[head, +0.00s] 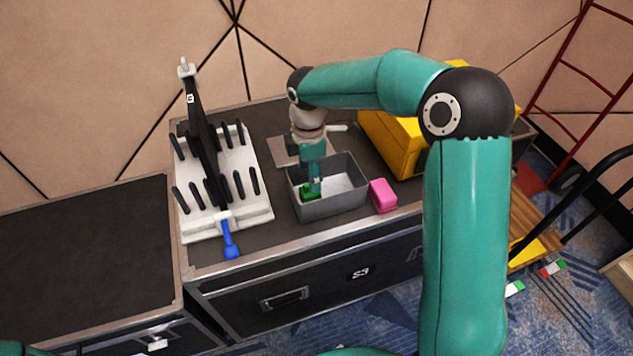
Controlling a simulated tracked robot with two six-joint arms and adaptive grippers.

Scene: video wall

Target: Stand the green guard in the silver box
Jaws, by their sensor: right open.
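The silver box (334,210) is an open grey bin on the black case top. The green guard (309,194) shows as a small green piece inside it, near its left side. My right gripper (315,183) reaches down into the box from above, with its tips right at the guard. It is open. The gripper partly covers the guard, so I cannot tell whether the guard is upright or whether they touch. My left gripper is not in view.
A pink block (383,196) lies just right of the box. A yellow case (394,143) stands behind it. A white rack with black pegs (249,201) stands left, with a blue-handled piece (230,240) at its front. The left case top (80,250) is bare.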

